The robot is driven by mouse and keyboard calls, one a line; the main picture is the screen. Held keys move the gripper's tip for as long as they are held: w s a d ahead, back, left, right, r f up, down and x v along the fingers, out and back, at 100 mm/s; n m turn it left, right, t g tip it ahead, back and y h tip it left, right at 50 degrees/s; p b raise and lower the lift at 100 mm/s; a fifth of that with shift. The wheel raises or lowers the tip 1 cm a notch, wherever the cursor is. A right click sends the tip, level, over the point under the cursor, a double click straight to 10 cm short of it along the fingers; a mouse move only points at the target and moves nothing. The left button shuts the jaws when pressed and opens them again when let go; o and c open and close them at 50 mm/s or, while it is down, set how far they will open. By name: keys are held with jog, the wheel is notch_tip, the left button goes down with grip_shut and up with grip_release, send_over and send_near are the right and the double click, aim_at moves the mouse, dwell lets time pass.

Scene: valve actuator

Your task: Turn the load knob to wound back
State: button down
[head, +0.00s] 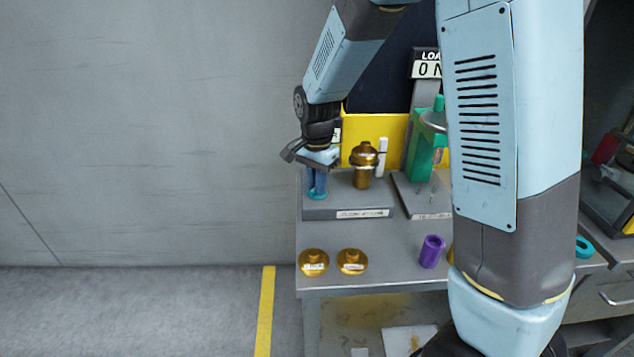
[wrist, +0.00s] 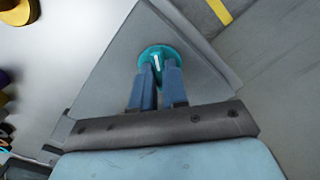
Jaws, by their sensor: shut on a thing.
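The load knob (wrist: 157,56) is a teal round knob with a white pointer line, on a grey plate in the wrist view. My gripper (wrist: 158,74) reaches down to it, and its two blue fingers are shut on the knob. The pointer runs nearly up and down in that picture. In the head view my gripper (head: 317,188) stands over the left end of the grey base block (head: 348,213). The knob is mostly hidden by the fingers there. A display (head: 427,69) reads "LOA…" and "0 N", partly covered by my arm.
A brass valve part (head: 363,165) stands on the base block right of my gripper. A green fixture (head: 424,140) is farther right. Two brass caps (head: 314,262) (head: 351,261) and a purple cylinder (head: 432,251) are on the bench front.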

jog(key=n, duration=1)
jog(key=shift+n, duration=0.4)
jog(key=n, duration=1)
jog(key=shift+n, duration=0.4)
jog(key=n, duration=1.2)
jog(key=shift+w+n, duration=0.1)
jog(key=shift+n, duration=0.2)
jog(key=n, duration=0.4)
jog(key=shift+n, duration=0.3)
jog(key=n, duration=0.4)
jog(key=shift+r, duration=0.1)
jog(key=shift+n, duration=0.3)
